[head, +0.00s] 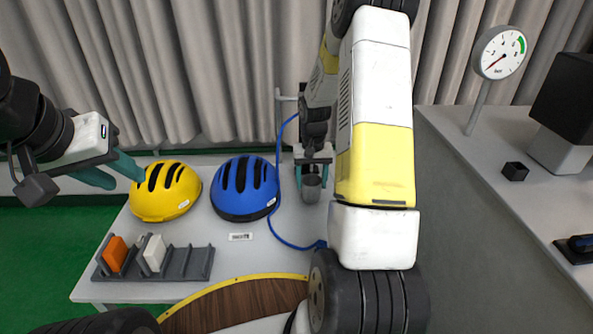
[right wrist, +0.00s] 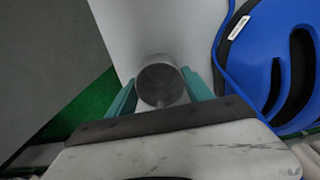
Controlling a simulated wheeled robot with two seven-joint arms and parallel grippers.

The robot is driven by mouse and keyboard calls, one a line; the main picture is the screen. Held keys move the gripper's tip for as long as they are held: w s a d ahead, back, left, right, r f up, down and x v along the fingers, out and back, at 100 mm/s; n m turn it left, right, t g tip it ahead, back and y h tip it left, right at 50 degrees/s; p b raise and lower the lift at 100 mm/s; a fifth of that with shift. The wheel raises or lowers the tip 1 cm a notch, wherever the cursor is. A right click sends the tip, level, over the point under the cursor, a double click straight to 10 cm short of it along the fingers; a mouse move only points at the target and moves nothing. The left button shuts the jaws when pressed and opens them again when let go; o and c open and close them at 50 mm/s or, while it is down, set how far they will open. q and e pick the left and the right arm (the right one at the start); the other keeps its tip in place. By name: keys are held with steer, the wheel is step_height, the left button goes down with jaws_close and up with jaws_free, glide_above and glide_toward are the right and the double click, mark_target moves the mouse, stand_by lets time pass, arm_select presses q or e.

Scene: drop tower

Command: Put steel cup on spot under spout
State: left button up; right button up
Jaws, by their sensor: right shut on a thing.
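The steel cup (head: 311,189) is between the teal fingers of my right gripper (head: 313,172), over the right part of the white table. In the right wrist view the grey cup (right wrist: 160,84) stands between both fingertips, its open mouth facing the camera. I cannot tell whether its base touches the table. My left gripper (head: 114,172) is open and empty, beside the yellow helmet. A grey pipe-like part (head: 279,112) shows behind my right arm; I cannot tell whether it is the spout. The spot under the spout is not seen.
A yellow helmet (head: 165,191) and a blue helmet (head: 244,188) sit on the table (head: 199,232). A blue hose (head: 281,234) curves left of the cup. A grey rack (head: 183,262) holds an orange and a white block. A gauge (head: 499,52) stands on the right counter.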

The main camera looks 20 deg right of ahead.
steer(key=shift+s+f, duration=0.2)
steer(key=shift+f, duration=0.25)
steer(key=shift+f, duration=0.15)
steer(key=o, duration=1.4)
step_height(320, 180, up, 12)
steer(key=s+a+r+n+t, duration=0.1)
steer(key=s+a+r+t, duration=0.2)
steer(key=r, duration=0.4)
steer(key=s+a+r+n, duration=0.1)
steer(key=s+a+r, duration=0.3)
steer(key=s+r, duration=0.2)
steer(key=s+a+r+t+y, duration=0.1)
steer(key=s+a+r, duration=0.1)
steer(key=s, duration=0.5)
steer(key=s+a+r+n+t+y, duration=0.1)
steer(key=s+a+r+t, duration=0.1)
steer(key=s, duration=0.5)
steer(key=shift+a+r+n, duration=0.3)
steer(key=shift+a+r, duration=0.2)
steer(key=shift+a, duration=0.45)
